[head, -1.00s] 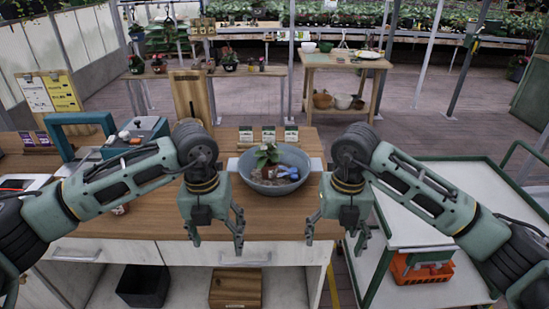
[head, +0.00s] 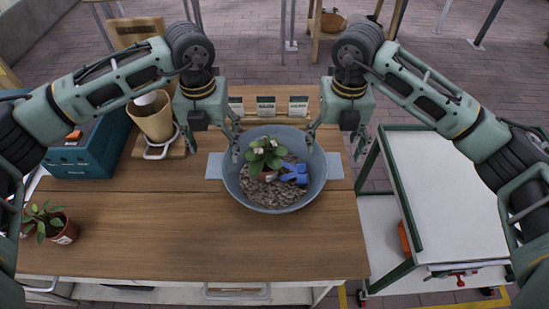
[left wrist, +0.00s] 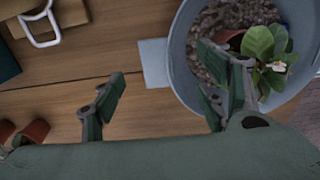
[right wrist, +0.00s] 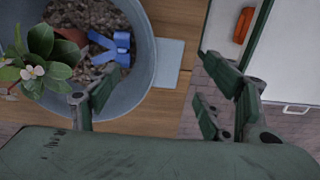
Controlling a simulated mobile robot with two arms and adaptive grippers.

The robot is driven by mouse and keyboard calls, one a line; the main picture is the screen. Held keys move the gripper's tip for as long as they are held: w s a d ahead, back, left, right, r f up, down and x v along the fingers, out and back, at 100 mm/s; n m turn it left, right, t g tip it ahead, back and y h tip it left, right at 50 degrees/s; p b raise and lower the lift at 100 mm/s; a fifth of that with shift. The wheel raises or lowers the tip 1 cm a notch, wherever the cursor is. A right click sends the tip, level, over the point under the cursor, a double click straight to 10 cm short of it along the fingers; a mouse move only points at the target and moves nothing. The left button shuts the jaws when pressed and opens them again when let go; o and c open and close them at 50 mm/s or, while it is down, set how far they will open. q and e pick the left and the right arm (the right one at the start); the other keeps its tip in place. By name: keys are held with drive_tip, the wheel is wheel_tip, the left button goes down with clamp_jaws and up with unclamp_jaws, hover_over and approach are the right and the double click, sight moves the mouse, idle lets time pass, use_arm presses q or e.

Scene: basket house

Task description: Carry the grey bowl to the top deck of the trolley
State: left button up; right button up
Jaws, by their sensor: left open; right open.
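The grey bowl (head: 238,190) stands on the wooden counter and holds gravel, a potted plant with white flowers (head: 265,157) and a blue object (head: 295,172). My left gripper (head: 234,145) is open at the bowl's left rim. In the left wrist view the bowl (left wrist: 180,60) lies by one finger of it. My right gripper (head: 312,142) is open at the bowl's right rim; the bowl also shows in the right wrist view (right wrist: 145,75). I cannot tell whether any finger touches the rim. The trolley's white top deck (head: 450,185) is right of the counter and looks empty.
Three small cards (head: 265,106) stand behind the bowl. A tan pot (head: 153,118) and a blue-grey box (head: 90,150) are at the left, a small potted plant (head: 60,230) at front left. The counter's front is clear. A gap separates counter and trolley.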

sight(218, 165)
use_arm(q)
drive_tip(key=shift+s+r, duration=0.2)
drive_tip(key=shift+s, duration=0.4)
use_arm(e)
drive_tip(key=shift+s+r, duration=0.2)
drive_tip(key=shift+s, duration=0.4)
use_arm(q)
drive_tip(key=f, duration=0.8)
drive_tip(key=shift+w, duration=0.25)
use_arm(e)
drive_tip(key=f, duration=0.8)
drive_tip(key=shift+w, duration=0.25)
use_arm(q)
drive_tip(key=shift+c, duration=0.2)
drive_tip(key=c, duration=1.7)
use_arm(e)
drive_tip(key=c, duration=1.7)
use_arm(q)
clamp_jaws()
use_arm(e)
clamp_jaws()
drive_tip(key=shift+r, duration=0.1)
